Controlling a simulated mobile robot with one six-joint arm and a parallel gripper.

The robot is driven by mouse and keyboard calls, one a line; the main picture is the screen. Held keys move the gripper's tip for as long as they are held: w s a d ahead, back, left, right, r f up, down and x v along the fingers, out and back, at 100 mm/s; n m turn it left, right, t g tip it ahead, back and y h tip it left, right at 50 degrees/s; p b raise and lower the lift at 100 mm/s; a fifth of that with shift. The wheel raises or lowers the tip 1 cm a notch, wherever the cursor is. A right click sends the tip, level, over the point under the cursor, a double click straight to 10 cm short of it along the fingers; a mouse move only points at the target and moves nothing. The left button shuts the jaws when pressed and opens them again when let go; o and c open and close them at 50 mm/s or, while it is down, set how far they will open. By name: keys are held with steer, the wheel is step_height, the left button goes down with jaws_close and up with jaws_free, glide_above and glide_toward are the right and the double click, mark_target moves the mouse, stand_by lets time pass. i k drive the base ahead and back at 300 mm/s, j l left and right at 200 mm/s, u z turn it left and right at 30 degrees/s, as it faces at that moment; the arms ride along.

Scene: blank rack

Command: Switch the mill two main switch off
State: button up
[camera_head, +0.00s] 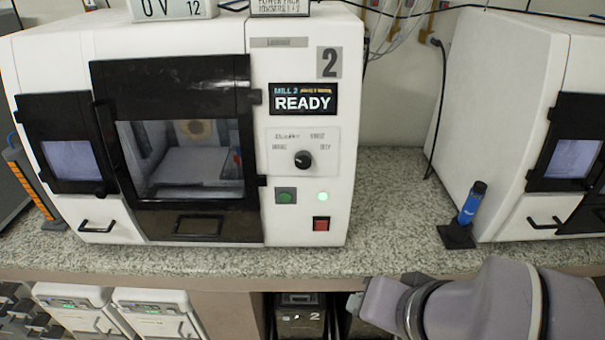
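Mill two (300,60) is a white machine on the bench, marked with a large 2. Its display (303,99) reads "MILL 2" and "READY". Below are a black rotary knob (302,159), a green button (286,196), a lit green lamp (323,197) and a red square switch (321,224). No legible label tells which control is the main switch. My arm comes in at the lower right, in front of the bench edge. Its end, my gripper (368,301), is low and right of the red switch, apart from it. Its fingers are not clear.
Speckled bench top (385,205) is clear between the machines. Under the bench are white units (157,303) and a dark box marked 2 (300,318).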

mark_target(320, 226)
steer(key=k+j, duration=0.1)
steer(key=j, duration=1.25)
steer(key=k+z, duration=0.05)
